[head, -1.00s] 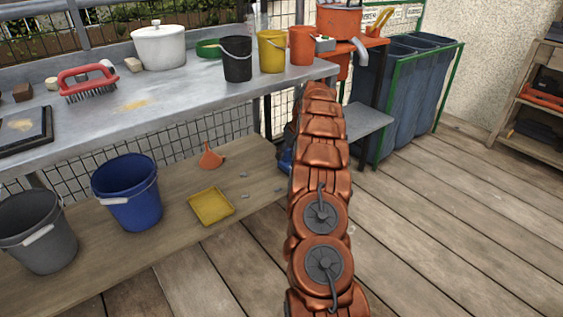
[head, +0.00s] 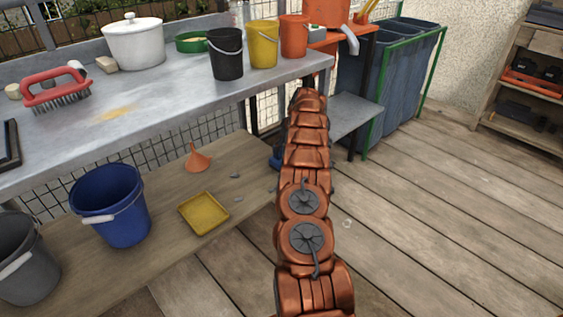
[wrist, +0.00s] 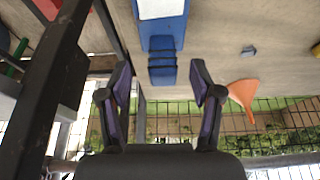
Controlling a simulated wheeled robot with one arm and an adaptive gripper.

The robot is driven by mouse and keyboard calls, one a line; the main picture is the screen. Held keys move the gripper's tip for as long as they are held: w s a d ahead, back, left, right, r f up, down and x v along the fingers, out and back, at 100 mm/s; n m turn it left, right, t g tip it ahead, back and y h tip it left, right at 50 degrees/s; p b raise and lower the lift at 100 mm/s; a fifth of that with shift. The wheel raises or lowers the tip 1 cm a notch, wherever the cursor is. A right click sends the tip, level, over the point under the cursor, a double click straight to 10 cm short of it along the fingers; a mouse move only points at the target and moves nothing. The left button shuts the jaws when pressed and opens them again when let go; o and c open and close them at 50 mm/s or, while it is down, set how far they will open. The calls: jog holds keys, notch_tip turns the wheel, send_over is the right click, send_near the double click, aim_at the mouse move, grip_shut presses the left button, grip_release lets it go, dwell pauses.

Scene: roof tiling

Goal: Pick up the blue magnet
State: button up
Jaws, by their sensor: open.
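The blue magnet (wrist: 165,40) appears to be the blue block with a pale panel and dark bands at the top middle of the wrist view. It lies on the wooden lower shelf. In the head view only a small blue part (head: 275,159) shows, beside my arm, which hides the rest. My gripper (wrist: 160,72) is open and empty in the wrist view. Its two dark fingers stand apart, with the lower end of the blue block between their tips in the picture. No contact shows. The head view does not show my gripper clearly.
An orange funnel (wrist: 243,94) and a small grey piece (wrist: 249,51) lie to the block's right in the wrist view. A dark table leg (wrist: 55,85) stands on the left. The grey tabletop (head: 150,105) overhangs the shelf, which also holds a yellow tray (head: 203,213) and blue bucket (head: 110,205).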

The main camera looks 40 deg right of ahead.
aim_at(281, 152)
jog(key=shift+a+x, duration=0.15)
jog(key=shift+x, duration=0.6)
jog(key=shift+a+x, duration=0.1)
jog(key=shift+x, duration=1.65)
jog(key=shift+c, duration=0.4)
jog(key=shift+d, duration=0.1)
jog(key=c, duration=1.1)
jog(key=shift+r, duration=0.15)
